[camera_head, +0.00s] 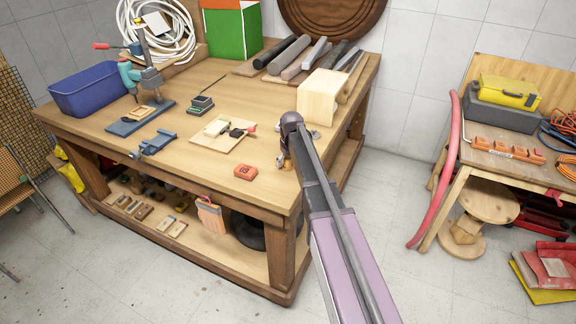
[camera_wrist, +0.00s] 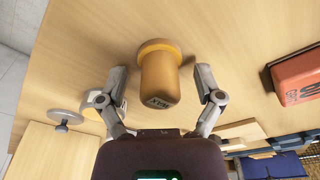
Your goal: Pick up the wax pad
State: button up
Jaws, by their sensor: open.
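The wax pad (camera_wrist: 160,82) is a tan, rounded cylinder with a wider orange-brown collar and dark lettering on its near end. It is on the wooden tabletop in the wrist view. My gripper (camera_wrist: 162,76) is open, with one grey finger on each side of the pad. Gaps show between the pad and both fingertips. In the head view my arm reaches to the bench's right front corner, and my gripper (camera_head: 287,160) is small there. The pad is hardly distinguishable behind the arm in that view.
A red block (camera_wrist: 300,78) lies right of the gripper in the wrist view, and on the bench in the head view (camera_head: 245,173). A pale wood block (camera_head: 320,96) stands behind the gripper. A light board (camera_head: 222,135) with small tools lies left.

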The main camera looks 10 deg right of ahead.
aim_at(288, 157)
dwell(0.4)
grip_shut()
jog(key=shift+r, duration=0.2)
notch_tip(288, 157, up, 3)
jog(key=p, duration=0.3)
jog(key=shift+r+p, duration=0.15)
jog(key=shift+p, duration=0.15)
jog(key=s+d+r+p, duration=0.1)
jog(key=s+d, duration=0.1)
jog(key=s, duration=1.3)
jog(key=shift+s+d+r, duration=0.2)
jog(key=shift+s+d, duration=0.05)
jog(key=shift+s, duration=0.15)
jog(key=c, duration=0.8)
grip_release()
jog(key=c, duration=0.3)
